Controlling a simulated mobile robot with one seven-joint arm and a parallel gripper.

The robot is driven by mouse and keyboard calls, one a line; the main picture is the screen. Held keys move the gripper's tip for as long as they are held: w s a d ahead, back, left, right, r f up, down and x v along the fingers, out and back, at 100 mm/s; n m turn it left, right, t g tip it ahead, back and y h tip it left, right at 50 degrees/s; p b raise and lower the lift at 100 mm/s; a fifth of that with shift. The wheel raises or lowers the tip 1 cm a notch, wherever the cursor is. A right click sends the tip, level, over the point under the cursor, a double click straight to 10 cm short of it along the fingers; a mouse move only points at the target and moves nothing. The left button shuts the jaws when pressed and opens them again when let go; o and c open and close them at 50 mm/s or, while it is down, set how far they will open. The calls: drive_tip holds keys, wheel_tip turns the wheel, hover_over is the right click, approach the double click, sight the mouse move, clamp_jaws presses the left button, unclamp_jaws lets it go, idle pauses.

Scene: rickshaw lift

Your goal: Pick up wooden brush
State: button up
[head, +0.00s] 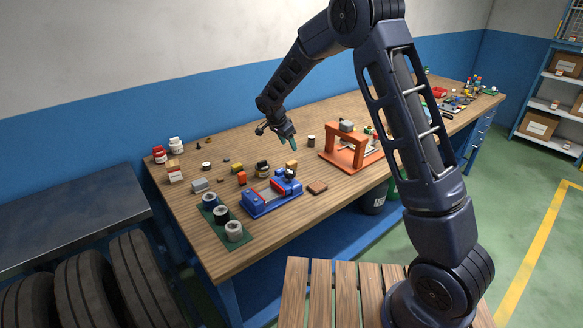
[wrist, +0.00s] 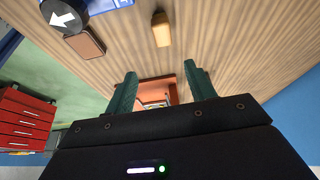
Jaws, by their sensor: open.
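I cannot surely tell which item is the wooden brush. A small tan, wood-coloured piece (head: 291,165) lies on the workbench behind the blue vise; it also shows at the top of the wrist view (wrist: 161,29). A flat reddish-brown block (head: 317,187) lies right of the vise, and it shows at upper left in the wrist view (wrist: 84,44). Either may be the brush; no bristles are visible. My gripper (head: 294,146) is above the bench, behind the tan piece. In the wrist view its green fingers (wrist: 160,70) are apart, with nothing held between them.
An orange stand (head: 345,160) is at the right, with a small dark can (head: 311,141) near my gripper. Bare wood lies around the brown block.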

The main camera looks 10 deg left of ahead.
sight(291, 162)
drive_tip(key=shift+s+a+f+x, duration=0.15)
drive_tip(key=shift+a+x, duration=0.15)
drive_tip(key=shift+x, duration=1.7)
drive_tip(key=shift+s+a+f+x, duration=0.1)
drive_tip(key=shift+a+x, duration=0.25)
drive_tip(key=shift+x, duration=1.65)
drive_tip(key=shift+s+a+f+x, duration=0.15)
drive_tip(key=shift+a+x, duration=0.15)
drive_tip(key=shift+x, duration=1.65)
drive_tip(key=c, duration=1.1)
drive_tip(key=shift+o, duration=0.2)
drive_tip(key=shift+r, duration=0.1)
